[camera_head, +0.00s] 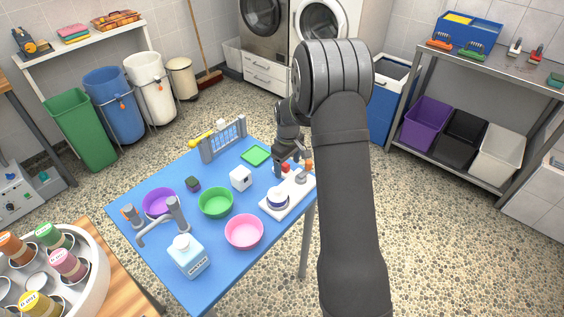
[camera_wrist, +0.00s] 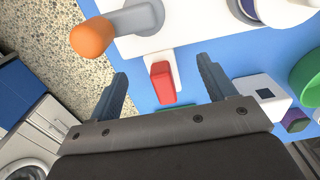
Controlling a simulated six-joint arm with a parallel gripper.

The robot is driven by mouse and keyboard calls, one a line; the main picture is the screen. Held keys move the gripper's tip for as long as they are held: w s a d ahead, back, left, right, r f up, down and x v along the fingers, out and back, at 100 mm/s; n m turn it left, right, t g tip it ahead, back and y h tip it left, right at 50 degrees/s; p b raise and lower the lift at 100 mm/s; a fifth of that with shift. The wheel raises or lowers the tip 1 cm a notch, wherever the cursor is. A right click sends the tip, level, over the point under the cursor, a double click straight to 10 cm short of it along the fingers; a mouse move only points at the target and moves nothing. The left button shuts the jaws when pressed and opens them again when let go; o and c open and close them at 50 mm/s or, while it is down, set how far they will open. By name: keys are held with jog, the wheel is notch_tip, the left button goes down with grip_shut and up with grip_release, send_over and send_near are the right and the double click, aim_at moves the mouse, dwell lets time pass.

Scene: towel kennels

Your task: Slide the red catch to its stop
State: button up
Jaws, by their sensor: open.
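The red catch (camera_wrist: 162,82) is a small red block on a white base. In the wrist view it sits between and just beyond the two open fingers of my gripper (camera_wrist: 165,85), apart from both. In the head view the red catch (camera_head: 286,168) shows at the back edge of a white board (camera_head: 270,211) on the blue table. My gripper (camera_head: 287,163) is open above it, partly hidden by my arm. A grey lever with an orange knob (camera_wrist: 93,36) stands on the same board, left of the catch in the wrist view.
A white cube (camera_head: 241,178) with a dark square stands close to one finger. A green bowl (camera_head: 215,203), a pink bowl (camera_head: 244,231), a purple bowl (camera_head: 159,203) and a bottle (camera_head: 188,257) share the blue table. A green square (camera_head: 256,156) lies near the back.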

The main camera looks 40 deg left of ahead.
aim_at(288, 166)
jog(key=shift+r, duration=4.15)
jog(key=shift+f, duration=0.1)
notch_tip(288, 166, down, 9)
